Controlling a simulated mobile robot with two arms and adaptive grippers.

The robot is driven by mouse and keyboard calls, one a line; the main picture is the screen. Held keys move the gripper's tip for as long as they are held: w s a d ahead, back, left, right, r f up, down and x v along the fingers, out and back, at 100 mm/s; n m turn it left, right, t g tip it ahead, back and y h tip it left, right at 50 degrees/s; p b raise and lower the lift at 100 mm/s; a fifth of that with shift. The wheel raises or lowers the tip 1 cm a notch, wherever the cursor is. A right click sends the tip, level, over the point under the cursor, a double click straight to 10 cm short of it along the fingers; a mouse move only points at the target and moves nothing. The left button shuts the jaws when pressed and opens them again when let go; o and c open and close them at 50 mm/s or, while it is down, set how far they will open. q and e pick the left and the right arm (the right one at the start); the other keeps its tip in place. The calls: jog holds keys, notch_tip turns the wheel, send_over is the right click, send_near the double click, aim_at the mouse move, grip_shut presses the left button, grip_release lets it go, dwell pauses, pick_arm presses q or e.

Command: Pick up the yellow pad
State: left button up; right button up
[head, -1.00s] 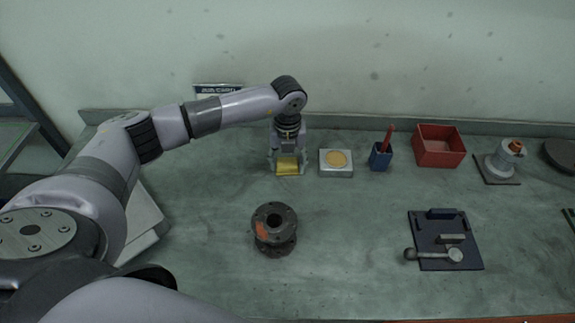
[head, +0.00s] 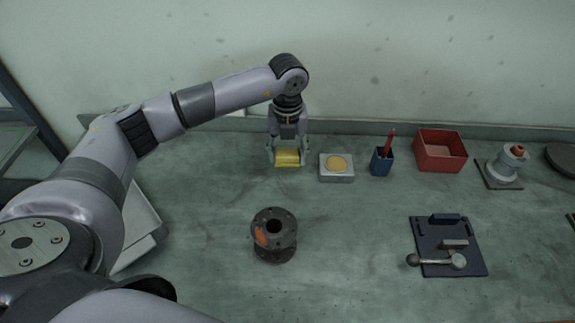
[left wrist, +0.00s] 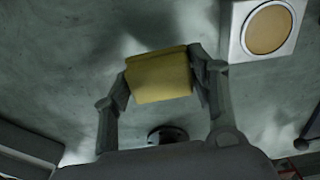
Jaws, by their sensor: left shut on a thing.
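The yellow pad (head: 287,159) is between the fingers of my left gripper (head: 287,153), in the upper middle of the head view. In the left wrist view the yellow pad (left wrist: 159,77) fills the gap between the two fingers of my left gripper (left wrist: 162,85). The gripper is shut on it and holds it above the bench. My right gripper is not in view.
A grey block with a tan disc (head: 337,167) stands just right of the pad. Further right are a blue cup with a red stick (head: 381,162), a red bin (head: 441,151) and a valve part (head: 503,167). A dark flanged spool (head: 274,235) stands in front. A dark tool board (head: 447,245) lies front right.

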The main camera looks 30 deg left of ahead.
aim_at(287, 152)
pick_arm(q)
notch_tip(287, 152, up, 14)
jog(key=b, duration=0.2)
jog(key=shift+r, duration=0.1)
jog(key=o, duration=0.5)
jog(key=c, duration=0.5)
